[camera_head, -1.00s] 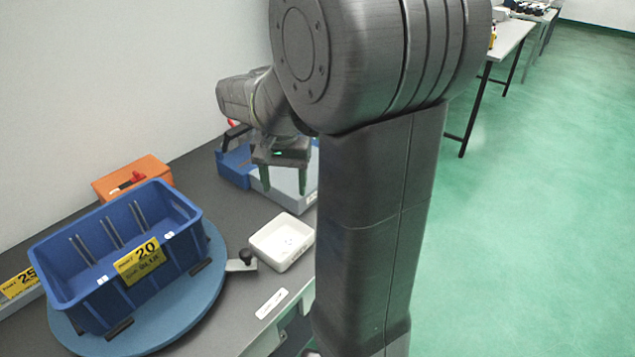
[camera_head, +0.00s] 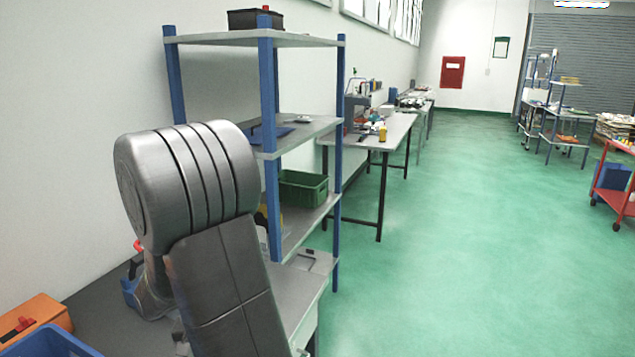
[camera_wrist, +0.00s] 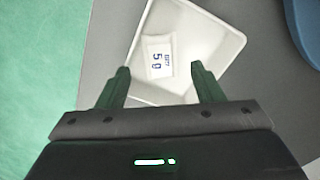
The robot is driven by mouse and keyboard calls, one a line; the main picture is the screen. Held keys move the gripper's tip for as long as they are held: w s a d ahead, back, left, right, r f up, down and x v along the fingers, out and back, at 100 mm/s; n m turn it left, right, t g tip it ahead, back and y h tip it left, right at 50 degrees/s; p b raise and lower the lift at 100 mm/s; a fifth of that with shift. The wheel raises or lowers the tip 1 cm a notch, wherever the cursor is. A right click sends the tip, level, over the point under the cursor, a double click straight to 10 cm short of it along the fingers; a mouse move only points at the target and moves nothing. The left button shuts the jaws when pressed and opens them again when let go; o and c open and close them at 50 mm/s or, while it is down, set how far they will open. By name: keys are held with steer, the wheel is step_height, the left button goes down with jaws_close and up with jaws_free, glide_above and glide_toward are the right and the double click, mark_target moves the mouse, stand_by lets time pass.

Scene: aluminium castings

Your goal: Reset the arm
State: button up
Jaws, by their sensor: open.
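My gripper (camera_wrist: 160,82) shows in the wrist view with its two green fingers spread apart and nothing between them. It points down over a white tray (camera_wrist: 232,48) that holds a small white label or packet with blue print (camera_wrist: 158,57). Whether the fingers touch the tray cannot be told. In the head view my arm's grey links fill the lower left, and the gripper is hidden behind them or out of frame.
A blue crate (camera_head: 48,341) and an orange case (camera_head: 34,318) sit at the lower left of the bench. A blue-post shelf (camera_head: 268,140) with a green bin (camera_head: 302,189) stands behind my arm. The green floor (camera_head: 460,260) at right is open.

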steer(key=shift+r+p, duration=0.8)
steer(key=shift+r, duration=1.05)
